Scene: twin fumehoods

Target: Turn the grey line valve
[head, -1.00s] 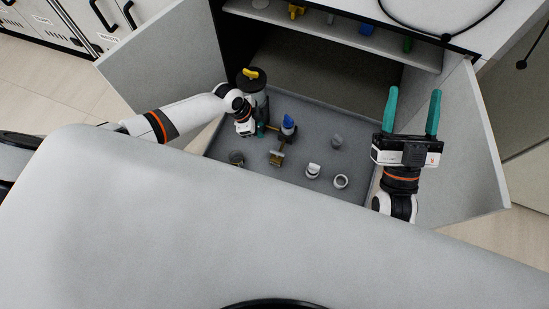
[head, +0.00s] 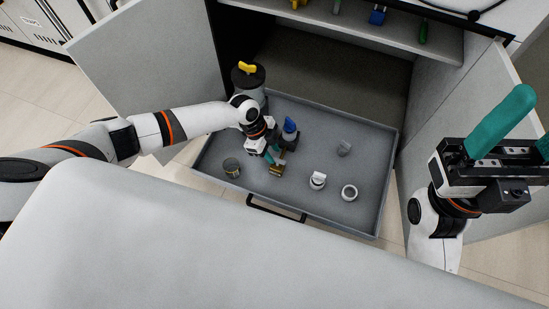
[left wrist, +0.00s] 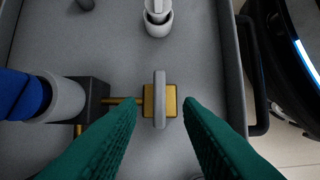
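The grey line valve is a grey bar handle (left wrist: 160,92) on a square brass body. Brass pipe joins it on the left to a dark block in the left wrist view. In the head view its brass body (head: 276,170) sits in the grey drawer tray. My left gripper (left wrist: 159,106) is open, with one green finger on each side of the handle and gaps between. In the head view the left gripper (head: 270,156) is just above the valve, partly hiding it. My right gripper (head: 535,118) is open and empty at the right edge, partly cut off.
A blue-topped part (head: 290,127) stands beside the valve. A canister with a yellow handle (head: 246,68) stands at the tray's back left. Cabinet doors stand open on both sides.

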